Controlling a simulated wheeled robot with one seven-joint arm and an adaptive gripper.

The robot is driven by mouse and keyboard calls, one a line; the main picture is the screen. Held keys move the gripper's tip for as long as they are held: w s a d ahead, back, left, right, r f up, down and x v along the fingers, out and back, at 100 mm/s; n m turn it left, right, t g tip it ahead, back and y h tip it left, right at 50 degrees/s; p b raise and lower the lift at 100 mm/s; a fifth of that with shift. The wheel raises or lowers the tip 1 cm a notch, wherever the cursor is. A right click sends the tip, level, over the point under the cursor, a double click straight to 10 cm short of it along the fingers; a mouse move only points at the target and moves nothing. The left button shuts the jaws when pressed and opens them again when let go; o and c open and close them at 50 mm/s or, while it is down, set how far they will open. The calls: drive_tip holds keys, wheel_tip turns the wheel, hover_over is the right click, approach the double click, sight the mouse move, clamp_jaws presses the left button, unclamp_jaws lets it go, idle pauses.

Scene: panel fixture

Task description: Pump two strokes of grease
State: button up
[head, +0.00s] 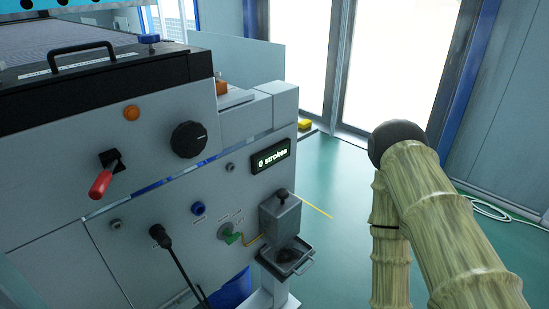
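The small display (271,158) on the panel's right part reads "0 strokes". Below it a grey box-shaped unit (280,219) with a black knob (282,196) on top stands out from the panel, and it looks like the grease pump. The knob sits on a short stem above the box. A dark tray (287,263) with a wire handle is under the box. My gripper is not in view.
A red-handled lever (102,183), a black rotary knob (188,139), an orange lamp (132,113), a blue port (198,209) and a long black-handled rod (161,237) are on the panel. Green floor (345,190) is clear right of the pump. A hose (492,210) lies by the wall.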

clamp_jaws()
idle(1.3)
